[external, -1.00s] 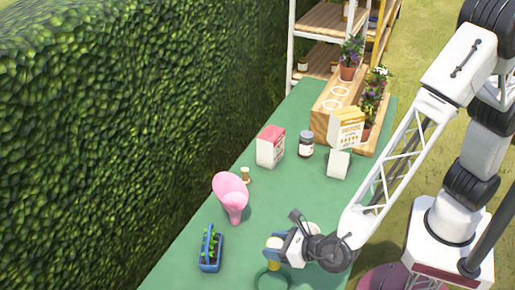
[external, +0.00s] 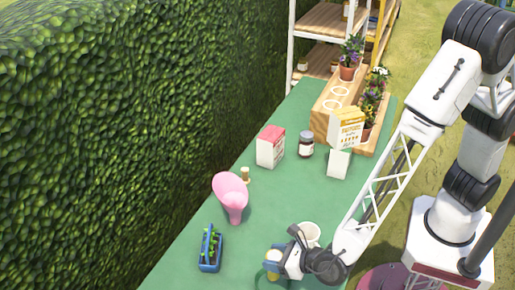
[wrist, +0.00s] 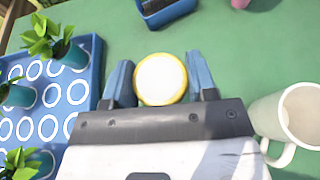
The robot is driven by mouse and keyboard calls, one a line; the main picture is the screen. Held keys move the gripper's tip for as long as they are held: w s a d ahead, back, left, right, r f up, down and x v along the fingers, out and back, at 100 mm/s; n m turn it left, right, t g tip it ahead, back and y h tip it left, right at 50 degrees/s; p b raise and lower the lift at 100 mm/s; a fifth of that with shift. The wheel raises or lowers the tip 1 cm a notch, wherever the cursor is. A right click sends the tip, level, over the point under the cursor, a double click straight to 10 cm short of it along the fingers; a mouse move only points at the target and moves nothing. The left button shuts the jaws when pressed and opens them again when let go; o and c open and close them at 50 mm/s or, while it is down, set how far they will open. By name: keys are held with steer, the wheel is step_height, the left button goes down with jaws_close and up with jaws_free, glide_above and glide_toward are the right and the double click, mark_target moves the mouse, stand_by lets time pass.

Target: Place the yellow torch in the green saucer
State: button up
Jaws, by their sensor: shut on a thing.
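The yellow torch (wrist: 160,78) shows end-on in the wrist view, with a pale round face and a yellow rim. My gripper (wrist: 161,82) has one blue finger on each side of it and is shut on it. In the external view the torch (external: 274,255) is a small pale-yellow shape at my gripper (external: 272,268), low over the front of the table. I cannot make out the green saucer in either current view; it may be hidden by my gripper or the torch.
A white mug (wrist: 296,115) stands close to the right of my gripper. A blue tray with potted seedlings (wrist: 72,105) lies close to the left.

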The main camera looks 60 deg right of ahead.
steer(key=shift+f, duration=0.15)
steer(key=shift+f, duration=2)
steer(key=shift+f, duration=0.15)
steer(key=o, duration=1)
steer(key=shift+s+r, duration=0.3)
steer(key=shift+s, duration=0.05)
steer(key=v, duration=1.1)
steer(key=shift+s, duration=0.15)
steer(key=shift+r, duration=0.1)
